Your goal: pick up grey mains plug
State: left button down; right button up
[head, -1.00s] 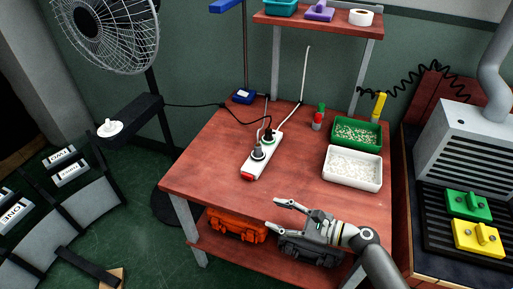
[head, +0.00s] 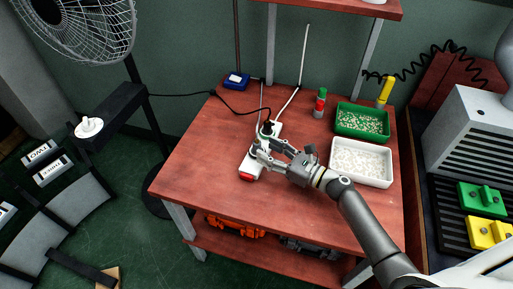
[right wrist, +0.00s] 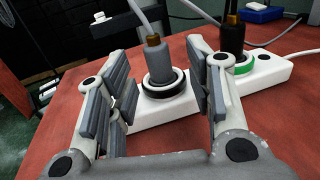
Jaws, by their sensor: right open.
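The grey mains plug (right wrist: 159,62) stands upright in a black-ringed socket of the white power strip (right wrist: 264,76), with a grey cable rising from its top. My right gripper (right wrist: 152,75) is open, one finger on each side of the plug, with gaps visible on both sides. In the head view the right gripper (head: 270,151) reaches over the strip from the right and mostly hides the grey plug. A black plug (right wrist: 232,38) sits in the green-ringed socket beside it. My left gripper is not in view.
The strip lies on a red-brown table (head: 215,165). A white tray (head: 376,182) and a green tray (head: 351,133) stand to the right, with a red and green bottle (head: 320,103) behind. A blue box (head: 236,81) sits at the back. The table's left front is clear.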

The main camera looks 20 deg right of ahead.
aim_at(256, 144)
jog(key=x, duration=0.5)
jog(key=shift+a+r, duration=0.1)
jog(key=shift+r, duration=0.1)
jog(key=c, duration=1)
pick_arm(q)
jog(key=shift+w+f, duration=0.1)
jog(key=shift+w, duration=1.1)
pick_arm(e)
grip_shut()
